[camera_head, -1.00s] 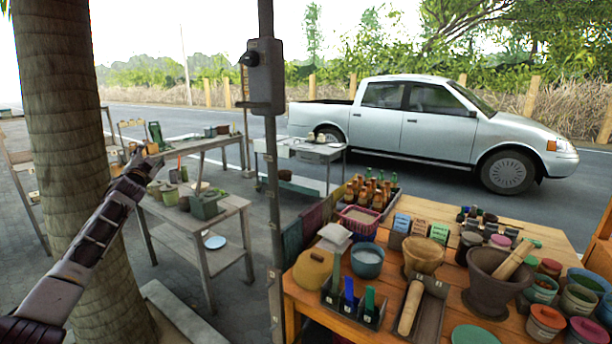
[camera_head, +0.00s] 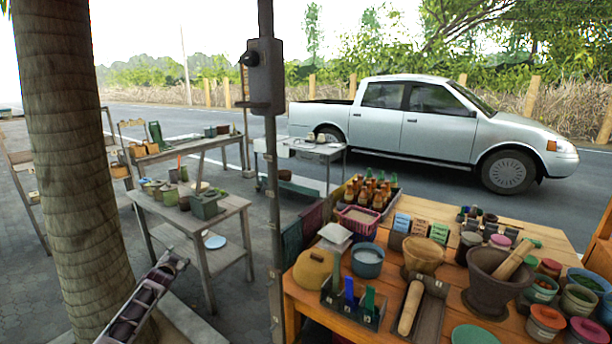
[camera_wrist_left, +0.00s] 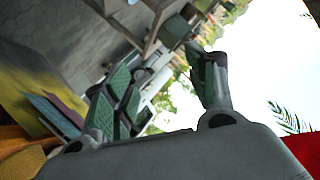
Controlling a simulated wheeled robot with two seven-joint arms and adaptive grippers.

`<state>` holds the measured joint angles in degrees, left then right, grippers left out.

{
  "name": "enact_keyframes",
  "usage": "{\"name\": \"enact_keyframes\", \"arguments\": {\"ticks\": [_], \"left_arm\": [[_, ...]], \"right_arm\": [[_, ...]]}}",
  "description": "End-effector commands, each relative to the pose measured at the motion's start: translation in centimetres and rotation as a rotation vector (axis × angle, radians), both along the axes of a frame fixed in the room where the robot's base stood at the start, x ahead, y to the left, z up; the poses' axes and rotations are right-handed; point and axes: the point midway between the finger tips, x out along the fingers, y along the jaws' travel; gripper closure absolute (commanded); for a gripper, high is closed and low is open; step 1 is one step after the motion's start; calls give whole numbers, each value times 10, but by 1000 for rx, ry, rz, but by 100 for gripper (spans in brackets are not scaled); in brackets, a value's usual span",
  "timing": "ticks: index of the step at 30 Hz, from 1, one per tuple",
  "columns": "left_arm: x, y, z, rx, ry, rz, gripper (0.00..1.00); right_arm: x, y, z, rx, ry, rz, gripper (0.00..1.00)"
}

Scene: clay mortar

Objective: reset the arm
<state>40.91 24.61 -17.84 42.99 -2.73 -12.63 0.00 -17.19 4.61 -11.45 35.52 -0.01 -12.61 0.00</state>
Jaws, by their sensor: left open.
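My left arm comes in low at the left of the head view, in front of the palm trunk. Its gripper (camera_head: 172,262) is raised at the arm's upper end, left of the orange wooden table and apart from it. In the left wrist view, the gripper's two fingers (camera_wrist_left: 162,88) stand spread apart with nothing between them. My right arm and gripper are not in view. The brown clay mortar (camera_head: 494,288) stands on the wooden table with a light pestle (camera_head: 514,260) leaning in it.
The palm trunk (camera_head: 75,150) and a metal pole (camera_head: 272,190) rise on either side of the gripper. A grey workbench (camera_head: 228,207) with pots stands behind. The wooden table (camera_head: 300,295) is crowded with bowls, bottles and jars. Paved ground lies open around the gripper.

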Motion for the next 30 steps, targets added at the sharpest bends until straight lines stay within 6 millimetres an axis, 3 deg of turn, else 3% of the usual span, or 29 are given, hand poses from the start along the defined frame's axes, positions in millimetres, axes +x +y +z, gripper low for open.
{"name": "enact_keyframes", "arguments": {"ticks": [3, 12, 23, 30], "left_arm": [[-19, -10, -49, -37, 56, 4, 43], [-73, -36, -157, -113, 184, 18, 43], [-157, -70, -274, -180, 340, 32, 43], [-223, -95, -344, -218, 444, 39, 43]], "right_arm": [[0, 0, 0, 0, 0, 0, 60], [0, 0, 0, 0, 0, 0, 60], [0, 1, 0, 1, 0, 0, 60], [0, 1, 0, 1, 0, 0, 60]]}}
